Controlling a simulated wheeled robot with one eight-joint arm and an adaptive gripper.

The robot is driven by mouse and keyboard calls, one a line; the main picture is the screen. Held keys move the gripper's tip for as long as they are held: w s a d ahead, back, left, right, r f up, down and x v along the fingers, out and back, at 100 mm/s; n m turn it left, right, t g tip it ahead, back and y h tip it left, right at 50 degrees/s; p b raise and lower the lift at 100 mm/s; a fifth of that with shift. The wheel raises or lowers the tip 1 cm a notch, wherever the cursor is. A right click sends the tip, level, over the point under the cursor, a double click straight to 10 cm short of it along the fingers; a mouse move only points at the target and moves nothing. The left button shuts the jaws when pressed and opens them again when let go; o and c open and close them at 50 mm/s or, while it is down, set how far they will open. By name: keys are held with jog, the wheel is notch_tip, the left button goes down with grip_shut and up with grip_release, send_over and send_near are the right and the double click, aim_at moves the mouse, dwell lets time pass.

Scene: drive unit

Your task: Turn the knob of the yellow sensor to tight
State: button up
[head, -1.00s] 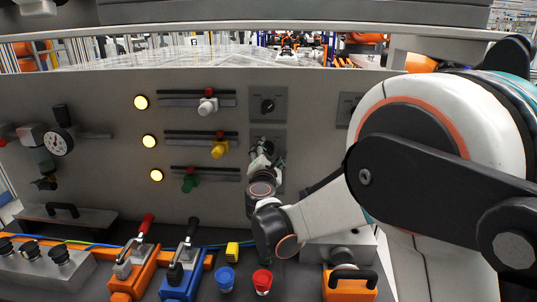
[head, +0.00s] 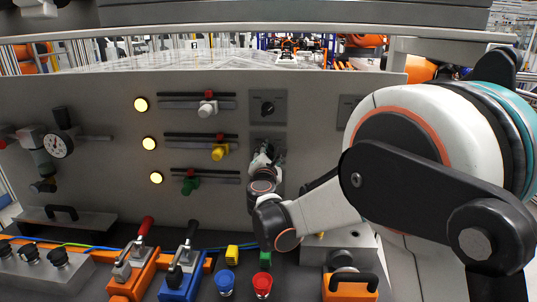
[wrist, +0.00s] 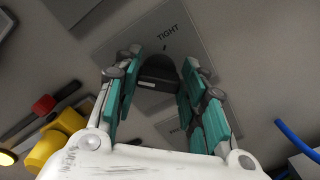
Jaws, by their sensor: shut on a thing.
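The yellow sensor (head: 218,152) is on the middle rail of the grey panel; it also shows at the left edge of the wrist view (wrist: 58,142). My gripper (head: 263,150) reaches the panel to its right, in front of a plate (wrist: 118,48) with "TIGHT" printed at its top. In the wrist view my gripper (wrist: 157,85) is shut on a black knob (wrist: 160,70), with its teal fingers on both sides. A small pale mark shows on the knob. I cannot tell whether the knob points exactly at "TIGHT". In the head view my gripper hides the knob.
Another black knob (head: 267,107) sits just above. White (head: 207,108) and green (head: 190,186) sliders lie above and below the yellow one. Clamps with red (head: 146,226) and black handles, blue (head: 225,281) and red (head: 262,284) buttons stand on the bench below.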

jog(key=shift+m, duration=0.3)
jog(key=m, duration=0.3)
jog(key=shift+d+f+m, duration=0.1)
jog(key=shift+m, duration=0.2)
jog(key=m, duration=0.4)
jog(key=shift+f+m, duration=0.15)
jog(key=shift+m, duration=0.15)
jog(key=m, duration=0.4)
jog(key=shift+f+b, duration=0.1)
jog(key=shift+b, duration=0.2)
jog(key=m, duration=0.5)
jog(key=shift+f, duration=0.15)
jog(key=o, duration=1.1)
jog(key=shift+c, duration=0.2)
